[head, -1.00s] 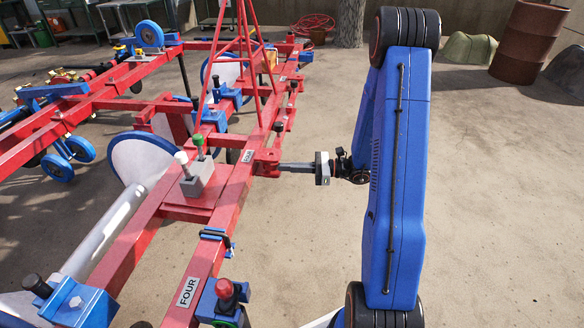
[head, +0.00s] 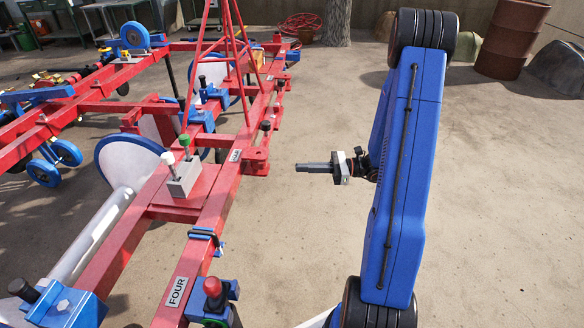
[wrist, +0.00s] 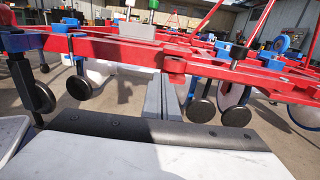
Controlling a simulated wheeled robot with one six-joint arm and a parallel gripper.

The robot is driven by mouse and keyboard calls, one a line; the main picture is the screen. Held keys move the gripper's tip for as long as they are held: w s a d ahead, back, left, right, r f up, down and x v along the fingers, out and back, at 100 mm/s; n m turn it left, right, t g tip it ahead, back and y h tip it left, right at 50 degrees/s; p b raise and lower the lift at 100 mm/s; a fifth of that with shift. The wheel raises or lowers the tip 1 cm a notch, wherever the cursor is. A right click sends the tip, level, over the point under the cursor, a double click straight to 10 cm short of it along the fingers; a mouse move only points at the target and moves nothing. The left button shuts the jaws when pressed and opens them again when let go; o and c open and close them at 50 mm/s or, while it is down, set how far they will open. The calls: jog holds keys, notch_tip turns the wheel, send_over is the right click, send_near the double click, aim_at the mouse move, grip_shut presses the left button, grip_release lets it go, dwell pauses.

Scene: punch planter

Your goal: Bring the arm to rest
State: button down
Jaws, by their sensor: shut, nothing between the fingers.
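My gripper (head: 300,167) is shut and empty, its fingers together and pointing left at the red frame. It is held in the air over bare ground, with a clear gap to the red bracket (head: 255,162) on the side of the planter's red frame (head: 222,205). In the wrist view my gripper's grey fingers (wrist: 162,95) lie side by side, and the red frame (wrist: 115,50) crosses beyond them. My blue arm stands upright at the right in the head view.
The planter carries a red-knobbed blue unit (head: 214,296), a grey block with two levers (head: 184,182) and a white disc (head: 125,165). A rusty barrel (head: 512,40) stands at the back right. The ground between planter and arm is clear.

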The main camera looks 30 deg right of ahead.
jog(key=shift+v, duration=1.75)
jog(key=shift+s+a, duration=0.15)
jog(key=shift+s, duration=0.05)
jog(key=s+a+r+n+g+h, duration=0.3)
jog(key=s+a+r+n+g, duration=0.25)
jog(key=s+a, duration=0.2)
jog(key=s+a+r+n+g+h, duration=0.4)
jog(key=s+a+n, duration=0.3)
jog(key=a, duration=0.1)
jog(key=s+d+r+n+t+h, duration=0.2)
jog(key=s+r+n+t+h, duration=0.4)
jog(key=s+r+n+h, duration=0.2)
jog(key=s+n+h, duration=0.1)
jog(key=s+n, duration=0.1)
jog(key=s, duration=0.1)
jog(key=shift+s+d+n, duration=0.35)
jog(key=shift+d, duration=0.05)
